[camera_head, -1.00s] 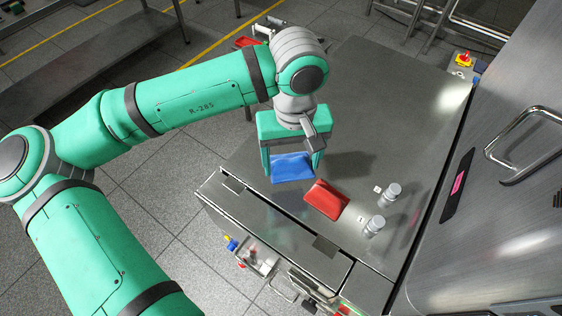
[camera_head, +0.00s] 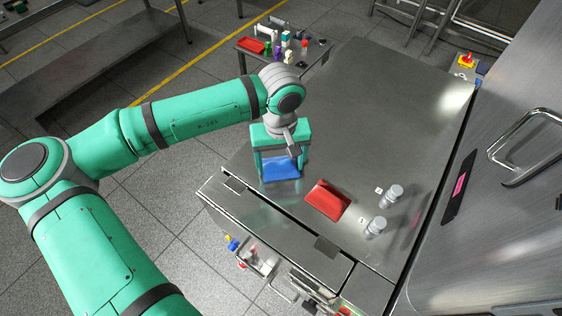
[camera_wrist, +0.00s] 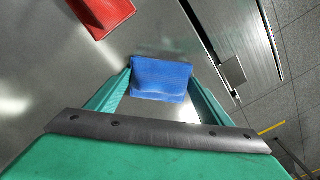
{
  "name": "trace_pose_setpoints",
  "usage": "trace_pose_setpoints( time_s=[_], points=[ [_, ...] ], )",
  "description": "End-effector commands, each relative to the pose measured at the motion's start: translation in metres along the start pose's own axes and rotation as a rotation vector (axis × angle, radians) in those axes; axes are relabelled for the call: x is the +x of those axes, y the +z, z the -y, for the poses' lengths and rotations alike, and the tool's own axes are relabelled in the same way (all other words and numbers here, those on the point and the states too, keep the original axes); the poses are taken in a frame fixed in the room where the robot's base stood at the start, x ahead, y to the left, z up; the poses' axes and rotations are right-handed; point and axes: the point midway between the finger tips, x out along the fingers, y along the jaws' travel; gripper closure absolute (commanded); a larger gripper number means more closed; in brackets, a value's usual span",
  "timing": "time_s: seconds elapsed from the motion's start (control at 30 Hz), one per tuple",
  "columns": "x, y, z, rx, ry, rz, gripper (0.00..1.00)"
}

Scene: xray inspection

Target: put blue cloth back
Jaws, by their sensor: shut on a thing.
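The blue cloth (camera_head: 282,170) is a small folded blue piece between the fingers of my gripper (camera_head: 281,168), over the left part of the steel table. In the wrist view the blue cloth (camera_wrist: 161,79) spans the gap between the two green fingertips of my gripper (camera_wrist: 160,80), which are shut on it. Whether the cloth touches the table top cannot be told. A folded red cloth (camera_head: 327,200) lies on the table to the right of my gripper, apart from it, and shows in the wrist view (camera_wrist: 100,12).
The steel table (camera_head: 370,110) has a wide bare top. Two clear small bottles (camera_head: 384,208) stand right of the red cloth. A small side table (camera_head: 257,60) behind holds a red tray (camera_head: 250,45) and several small bottles. A large metal cabinet with a handle (camera_head: 535,145) borders the right side.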

Motion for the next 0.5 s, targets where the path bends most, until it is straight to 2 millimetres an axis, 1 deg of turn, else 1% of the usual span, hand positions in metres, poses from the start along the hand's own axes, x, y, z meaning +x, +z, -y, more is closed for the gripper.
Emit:
trace_pose_setpoints(
  time_s=[0.2,0.23,0.3,0.5],
  points=[
    [0.0014,0.0003,0.0000,0.000,0.001,0.001,0.44],
    [0.0017,0.0003,0.0001,-0.001,0.001,0.001,0.24],
    [0.0013,0.0002,0.0003,-0.001,0.000,0.000,0.08],
    [0.0012,0.0001,0.0004,-0.001,0.000,0.000,0.08]
  ],
)
